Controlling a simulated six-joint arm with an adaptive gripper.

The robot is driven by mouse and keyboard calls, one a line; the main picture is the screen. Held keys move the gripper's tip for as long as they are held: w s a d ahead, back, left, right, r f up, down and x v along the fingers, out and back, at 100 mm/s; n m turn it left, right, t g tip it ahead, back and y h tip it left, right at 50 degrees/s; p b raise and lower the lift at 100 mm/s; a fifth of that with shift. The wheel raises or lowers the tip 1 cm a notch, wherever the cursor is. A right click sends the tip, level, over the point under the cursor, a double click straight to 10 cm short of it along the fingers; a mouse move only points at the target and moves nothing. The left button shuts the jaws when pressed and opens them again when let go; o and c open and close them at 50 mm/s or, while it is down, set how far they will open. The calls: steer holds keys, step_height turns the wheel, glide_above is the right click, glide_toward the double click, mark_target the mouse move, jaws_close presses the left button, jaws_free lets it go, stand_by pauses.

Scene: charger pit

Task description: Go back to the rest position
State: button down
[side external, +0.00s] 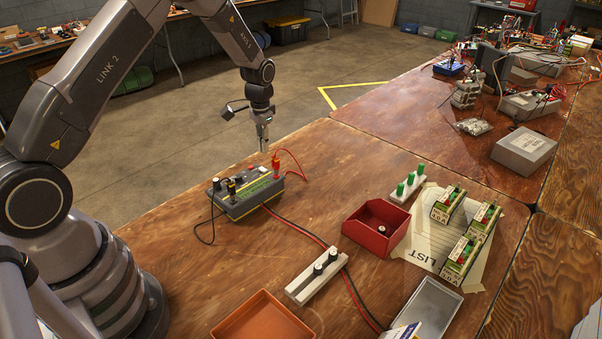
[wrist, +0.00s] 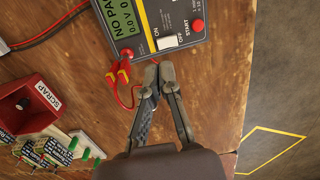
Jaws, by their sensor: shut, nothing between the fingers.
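My gripper (side external: 263,138) hangs from the arm above the far edge of the wooden table, pointing down, with its fingers together. In the wrist view my gripper (wrist: 159,78) shows both fingertips meeting, with nothing between them. The grey and yellow charger box (side external: 243,196) lies below and to the left of it in the side view. In the wrist view the charger box (wrist: 180,45) is just beyond the fingertips, with its display and ON, OFF and START labels. Red plugs (side external: 276,164) stand at its end with a red wire.
A red SCRAP bin (side external: 366,228), an orange tray (side external: 245,325) and a grey metal tray (side external: 440,308) stand on the table. A white strip with green pegs (side external: 407,186) and several green modules (side external: 448,203) are at the right. Red and black cables run across the table.

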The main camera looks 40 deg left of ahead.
steer(key=shift+r, duration=0.55)
steer(key=shift+r, duration=0.15)
steer(key=s+d+r+t, duration=0.1)
steer(key=s+d+r, duration=0.1)
steer(key=s+r, duration=0.35)
steer(key=s+d+r+t, duration=0.1)
steer(key=s+d+r, duration=0.1)
steer(key=r, duration=0.7)
steer(key=s+d+r+t, duration=0.1)
steer(key=s+d+r, duration=0.15)
steer(key=r, duration=0.55)
steer(key=s+d+r+t, duration=0.1)
steer(key=s+r, duration=0.1)
steer(key=s, duration=0.9)
steer(key=s+d+r+t, duration=0.1)
steer(key=s+d+r, duration=0.1)
steer(key=s, duration=0.9)
steer(key=shift+s+r+t, duration=0.15)
steer(key=shift+r+t, duration=0.15)
steer(key=shift+r, duration=0.5)
